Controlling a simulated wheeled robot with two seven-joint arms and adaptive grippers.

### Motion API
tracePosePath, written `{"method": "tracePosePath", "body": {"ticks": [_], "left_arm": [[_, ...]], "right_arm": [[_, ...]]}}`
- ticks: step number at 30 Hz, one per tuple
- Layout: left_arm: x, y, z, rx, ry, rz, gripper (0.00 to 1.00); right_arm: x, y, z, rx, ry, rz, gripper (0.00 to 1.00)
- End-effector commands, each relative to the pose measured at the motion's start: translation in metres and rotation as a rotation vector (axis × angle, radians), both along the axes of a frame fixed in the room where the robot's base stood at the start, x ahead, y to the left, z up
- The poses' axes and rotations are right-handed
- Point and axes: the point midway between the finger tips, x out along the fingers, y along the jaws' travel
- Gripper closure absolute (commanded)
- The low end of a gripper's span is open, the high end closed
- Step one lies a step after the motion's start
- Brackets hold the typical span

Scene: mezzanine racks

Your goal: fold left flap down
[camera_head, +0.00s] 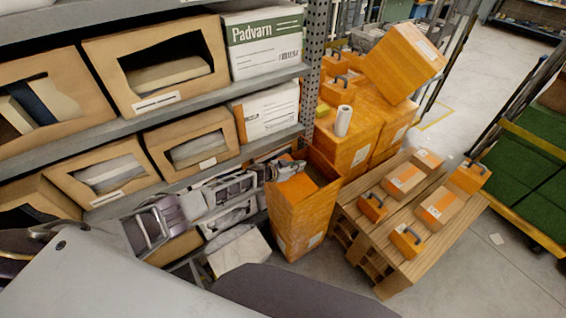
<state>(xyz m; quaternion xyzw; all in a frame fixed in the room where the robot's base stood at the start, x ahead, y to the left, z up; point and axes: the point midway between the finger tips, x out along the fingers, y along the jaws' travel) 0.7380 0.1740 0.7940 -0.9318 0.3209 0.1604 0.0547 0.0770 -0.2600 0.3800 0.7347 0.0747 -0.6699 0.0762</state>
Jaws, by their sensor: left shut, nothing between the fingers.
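A tall orange-brown carton (297,225) stands on the floor in the middle of the view, beside the rack. Its top shows a dark opening, with a raised flap (322,163) along the far right side. My left arm reaches in from the left. My left gripper (291,167) is at the carton's upper left edge, shut with nothing in it. It covers part of that edge, so the left flap is hard to make out, and I cannot tell whether the gripper touches it. My right gripper is not in view.
A rack with open cartons (160,68) and a white Padvarn box (263,45) fills the left. A wooden pallet (408,262) with small orange boxes stands close on the right. Stacked orange cartons (347,143) stand behind. Free floor lies at the upper right.

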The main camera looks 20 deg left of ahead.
Motion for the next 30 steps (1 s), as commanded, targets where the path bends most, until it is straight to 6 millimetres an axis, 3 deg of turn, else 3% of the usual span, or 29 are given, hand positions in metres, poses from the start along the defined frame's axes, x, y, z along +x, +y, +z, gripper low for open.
{"method": "tracePosePath", "body": {"ticks": [30], "left_arm": [[0.004, -0.002, -0.012, 0.065, 0.081, 0.001, 1.00]], "right_arm": [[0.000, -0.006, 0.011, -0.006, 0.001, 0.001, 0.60]]}}
